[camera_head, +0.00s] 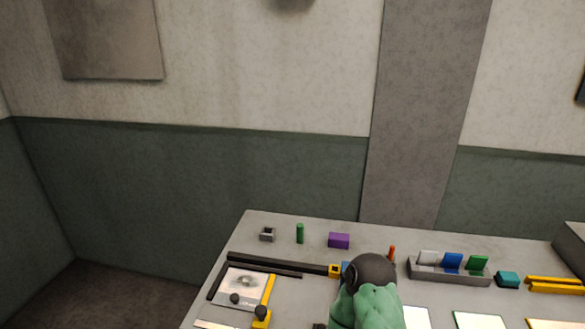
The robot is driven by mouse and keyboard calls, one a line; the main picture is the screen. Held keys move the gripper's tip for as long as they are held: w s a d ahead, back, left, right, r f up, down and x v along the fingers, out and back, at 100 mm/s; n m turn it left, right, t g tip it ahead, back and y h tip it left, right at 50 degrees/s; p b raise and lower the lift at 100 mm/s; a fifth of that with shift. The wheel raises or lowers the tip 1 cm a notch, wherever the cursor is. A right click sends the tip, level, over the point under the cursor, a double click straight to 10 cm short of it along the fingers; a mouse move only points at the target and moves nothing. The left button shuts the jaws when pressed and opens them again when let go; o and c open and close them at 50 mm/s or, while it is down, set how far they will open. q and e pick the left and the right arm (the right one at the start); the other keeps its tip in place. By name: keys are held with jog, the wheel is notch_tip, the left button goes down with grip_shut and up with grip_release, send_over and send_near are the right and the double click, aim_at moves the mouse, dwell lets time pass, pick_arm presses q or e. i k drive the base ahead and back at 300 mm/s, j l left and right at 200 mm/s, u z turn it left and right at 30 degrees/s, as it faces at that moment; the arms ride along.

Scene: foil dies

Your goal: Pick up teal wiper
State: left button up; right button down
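The teal wiper (508,279) is a small teal block on the grey table, toward the right, between the grey rack and the yellow bars. Nothing touches it from above. A green and dark arm part of mine rises at the bottom centre, well to the left of the wiper. It covers part of the table. I see no fingertips of either gripper.
A grey rack (447,276) holds white, blue and green pieces just left of the wiper. Yellow bars (555,286) lie to its right. A purple block (339,240), a green cylinder (300,233) and a small grey holder (267,234) stand at the back left. Pale plates (478,320) lie in front.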

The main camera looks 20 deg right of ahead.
aim_at(505, 279)
jog(key=z, duration=2.3)
jog(key=u, duration=1.55)
jog(key=z, duration=1.5)
jog(key=l+u, duration=0.15)
jog(key=u, duration=0.25)
jog(key=l+u, duration=0.15)
jog(key=u, duration=0.2)
jog(key=l+u, duration=0.15)
jog(key=u, duration=0.25)
jog(key=l+u, duration=0.15)
jog(key=u, duration=0.25)
